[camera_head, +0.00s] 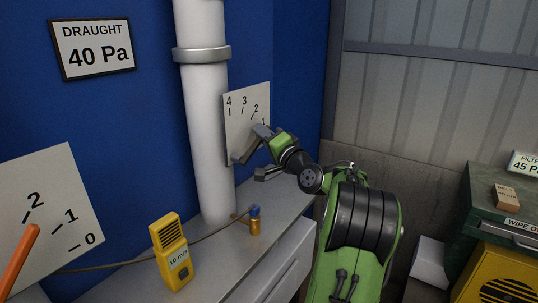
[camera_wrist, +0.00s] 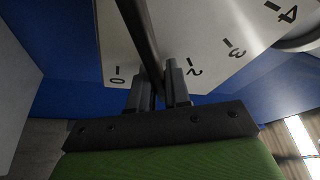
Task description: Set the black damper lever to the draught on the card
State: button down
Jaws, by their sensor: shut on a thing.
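The draught card (camera_head: 93,50) on the blue wall at upper left reads "DRAUGHT 40 Pa". A white scale plate (camera_head: 235,110) stands right of the white pipe, with marks 4, 3, 2 and 1 showing in the head view. In the wrist view the plate (camera_wrist: 205,35) shows 0, 2, 3 and 4. The black damper lever (camera_wrist: 140,35) runs down between my fingers, between the 0 and 2 marks, about where 1 is hidden. My gripper (camera_wrist: 160,88) is shut on the lever; in the head view my gripper (camera_head: 262,136) is at the plate's lower right.
An orange lever (camera_head: 19,262) crosses another scale plate (camera_head: 60,195) at left. A yellow meter (camera_head: 171,250) and a small brass-and-blue fitting (camera_head: 254,221) stand on the grey bench (camera_head: 215,265). The white pipe (camera_head: 207,130) stands close left of the scale. A green case (camera_head: 490,195) is at right.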

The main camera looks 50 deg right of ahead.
aim_at(241, 116)
jog(key=n+b, duration=0.1)
jog(key=a+r+n+t+y+b, duration=0.1)
jog(key=n+b, duration=0.1)
jog(key=a+r+n+b, duration=0.1)
jog(key=n+b, duration=0.1)
jog(key=shift+s+a+r+t, duration=0.1)
jog(key=shift+a+t, duration=0.05)
jog(key=shift+t, duration=0.15)
jog(key=shift+s+a+r+n+t+y+b, duration=0.15)
jog(key=shift+a+r+n+y+b, duration=0.15)
jog(key=shift+a+n+y+b, duration=0.4)
jog(key=shift+w+a+r+n+t+y+b, duration=0.15)
jog(key=shift+r+n+b, duration=0.25)
jog(key=shift+n, duration=0.65)
jog(key=shift+s+a+r+n+t+y+b, duration=0.1)
jog(key=shift+a+r+n+t+y+b, duration=0.15)
jog(key=shift+n+y+b, duration=0.35)
jog(key=shift+a+n, duration=0.1)
jog(key=shift+n, duration=0.15)
jog(key=c, duration=1.2)
grip_release()
jog(key=shift+o, duration=0.2)
jog(key=b+v, duration=0.6)
jog(key=v, duration=0.9)
jog(key=shift+s, duration=0.4)
jog(key=shift+a+f, duration=0.1)
